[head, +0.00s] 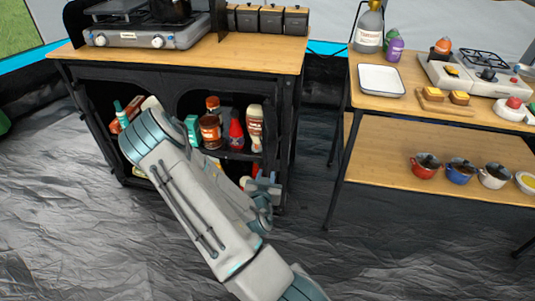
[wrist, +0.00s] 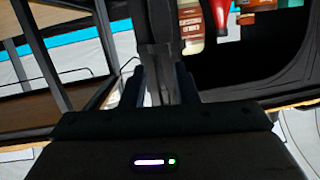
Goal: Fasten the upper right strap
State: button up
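The black fabric-sided cabinet (head: 275,130) stands at left centre in the head view, its front open. I cannot make out the upper right strap apart from the dark fabric and frame. In the wrist view, which looks upside down, a dark upright band (wrist: 158,28) runs into the space at my gripper (wrist: 165,88); I cannot tell whether it is the strap or the cabinet's post. My gripper's dark fingers are around or just in front of it, and their gap is unclear. In the head view my arm crosses the cabinet front, with its wrist end low at the right side.
Bottles and jars (head: 210,131) fill the cabinet shelf; a red bottle (wrist: 221,18) shows in the wrist view. A camp stove (head: 146,34) stands on the cabinet's wooden top. A two-level wooden table (head: 375,150) with pots stands to the right. A floor gap lies between them.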

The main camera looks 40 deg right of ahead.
jog(key=n+t, duration=0.2)
jog(key=t, duration=0.1)
jog(key=b, duration=0.2)
send_near(269, 143)
jog(key=shift+n, duration=0.3)
jog(key=x, duration=0.5)
jog(key=shift+w+r, duration=0.35)
grip_shut()
